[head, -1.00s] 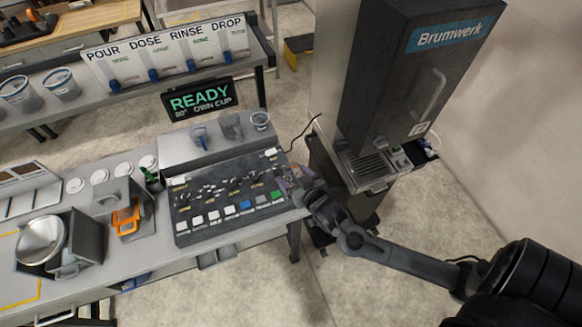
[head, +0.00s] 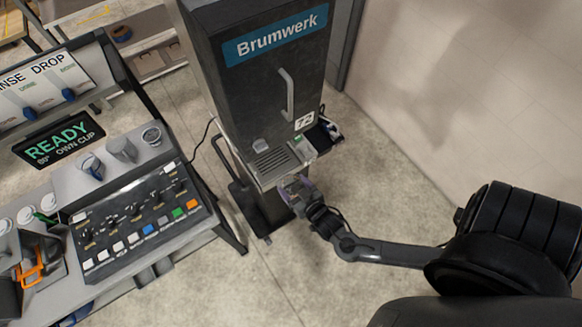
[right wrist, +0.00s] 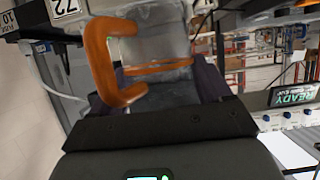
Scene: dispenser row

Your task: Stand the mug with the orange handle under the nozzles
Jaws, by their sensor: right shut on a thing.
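The mug (right wrist: 165,48) shows in the right wrist view as a greyish body with an orange band and an orange handle (right wrist: 97,62) on the left. My right gripper (right wrist: 160,80) is shut on it, with a finger on either side of the body. In the head view my right gripper (head: 297,188) is just in front of the slotted drip tray (head: 272,162) of the dark Brumwerk machine (head: 255,90). The mug is too small there to tell its tilt. I cannot make out the nozzles clearly. My left gripper is not in view.
A READY sign (head: 60,138) stands behind. A dark side shelf (head: 322,133) juts from the machine's right. The floor on the right is open.

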